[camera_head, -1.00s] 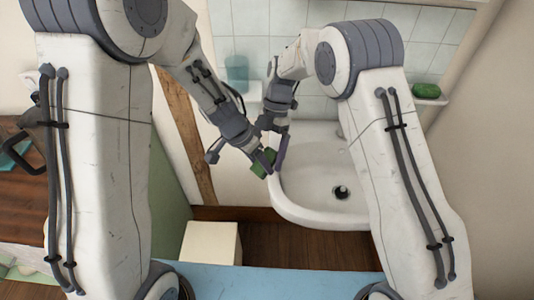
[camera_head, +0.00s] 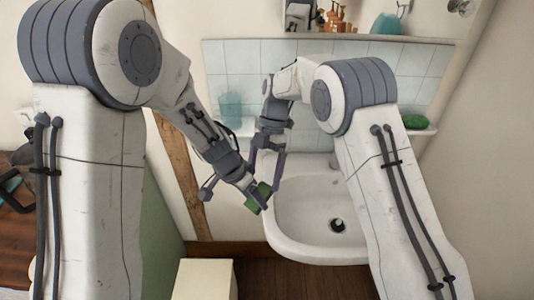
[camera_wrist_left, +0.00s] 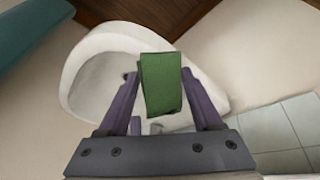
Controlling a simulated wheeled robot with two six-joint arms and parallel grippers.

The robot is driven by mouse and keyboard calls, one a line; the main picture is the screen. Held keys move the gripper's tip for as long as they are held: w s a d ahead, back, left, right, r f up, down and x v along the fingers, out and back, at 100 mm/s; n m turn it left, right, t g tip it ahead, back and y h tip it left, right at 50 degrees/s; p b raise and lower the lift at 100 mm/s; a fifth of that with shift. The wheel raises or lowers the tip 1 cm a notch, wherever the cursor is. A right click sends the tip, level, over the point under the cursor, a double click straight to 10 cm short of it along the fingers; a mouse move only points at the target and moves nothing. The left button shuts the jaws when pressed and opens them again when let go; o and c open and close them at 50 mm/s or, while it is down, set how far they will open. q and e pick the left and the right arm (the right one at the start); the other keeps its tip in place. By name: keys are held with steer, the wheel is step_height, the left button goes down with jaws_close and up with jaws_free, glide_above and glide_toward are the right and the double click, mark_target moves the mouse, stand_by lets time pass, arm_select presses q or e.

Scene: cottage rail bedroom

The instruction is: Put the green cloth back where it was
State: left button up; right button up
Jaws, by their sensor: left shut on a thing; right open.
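The green cloth (camera_head: 257,198) is held in my left gripper (camera_head: 262,196), in front of the left rim of the sink. In the left wrist view the cloth (camera_wrist_left: 161,84) sits as a folded strip between the two fingers (camera_wrist_left: 160,100), with the white basin behind it. My right gripper (camera_head: 278,160) is open and empty, just above and behind the left one, with its fingers pointing down close to the cloth. I cannot tell whether they touch it.
The white sink (camera_head: 300,245) stands against a tiled wall. A glass (camera_head: 231,108) is on a small ledge at left, and a green object (camera_head: 413,121) lies on the right ledge. A shelf (camera_head: 350,37) holds bottles above. A cream box (camera_head: 204,279) stands on the floor.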

arm_select(q)
steer(key=shift+a+r, duration=0.15)
steer(key=shift+r, duration=0.05)
arm_select(e)
steer(key=w+a+r+n+h, duration=0.1)
steer(key=a+r+n, duration=0.15)
steer(key=r, duration=0.95)
arm_select(q)
steer(key=a+r+n, duration=0.1)
steer(key=s+a+r+n, duration=0.1)
steer(key=r, duration=0.1)
steer(key=s+a+r+n+t, duration=0.1)
steer(key=shift+r+y, duration=0.25)
steer(key=shift+y, duration=0.05)
arm_select(e)
steer(key=x, duration=1.2)
steer(key=shift+a, duration=0.25)
steer(key=shift+w, duration=0.1)
steer(key=c, duration=1.2)
arm_select(q)
steer(key=o, duration=1.4)
arm_select(e)
steer(key=shift+r, duration=0.1)
steer(key=shift+c, duration=0.9)
